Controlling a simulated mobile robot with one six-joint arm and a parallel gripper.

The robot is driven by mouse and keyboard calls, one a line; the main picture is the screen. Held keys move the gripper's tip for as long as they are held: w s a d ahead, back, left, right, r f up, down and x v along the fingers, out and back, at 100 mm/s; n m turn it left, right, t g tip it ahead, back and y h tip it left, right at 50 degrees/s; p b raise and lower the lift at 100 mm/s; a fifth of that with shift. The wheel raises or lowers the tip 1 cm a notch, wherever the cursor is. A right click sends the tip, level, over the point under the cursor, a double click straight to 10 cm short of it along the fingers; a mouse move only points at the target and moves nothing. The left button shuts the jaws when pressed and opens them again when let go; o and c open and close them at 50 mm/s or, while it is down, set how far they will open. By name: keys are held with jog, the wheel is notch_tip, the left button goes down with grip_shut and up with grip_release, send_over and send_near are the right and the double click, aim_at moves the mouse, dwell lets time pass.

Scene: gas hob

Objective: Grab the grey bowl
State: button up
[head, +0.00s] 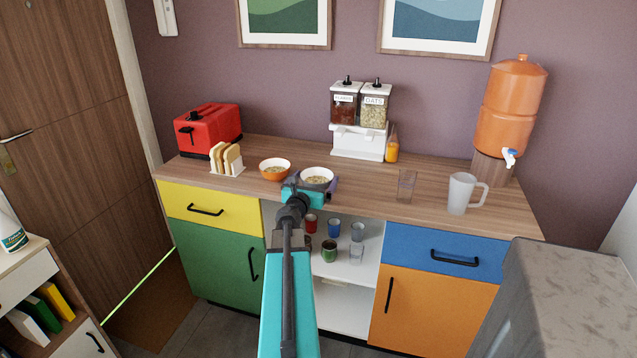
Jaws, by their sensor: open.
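The grey bowl (316,185) stands on the wooden counter near its front edge, with pale food inside. My gripper (318,182) is at the bowl, with its jaws open and one finger showing on each side of it. The teal gripper body hides the bowl's front and lower part. I cannot tell whether the fingers touch the bowl.
An orange bowl (275,169) stands close on the left, beside a toast rack (227,160) and red toaster (208,129). A cereal dispenser (360,120) is behind. A glass (406,186) and frosted jug (462,193) stand right. Cups sit on the shelf below.

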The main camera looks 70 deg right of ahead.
jog(key=shift+c, duration=0.3)
jog(key=c, duration=0.9)
jog(key=shift+r, duration=0.1)
jog(key=shift+r+p, duration=3.35)
jog(key=shift+r, duration=10.6)
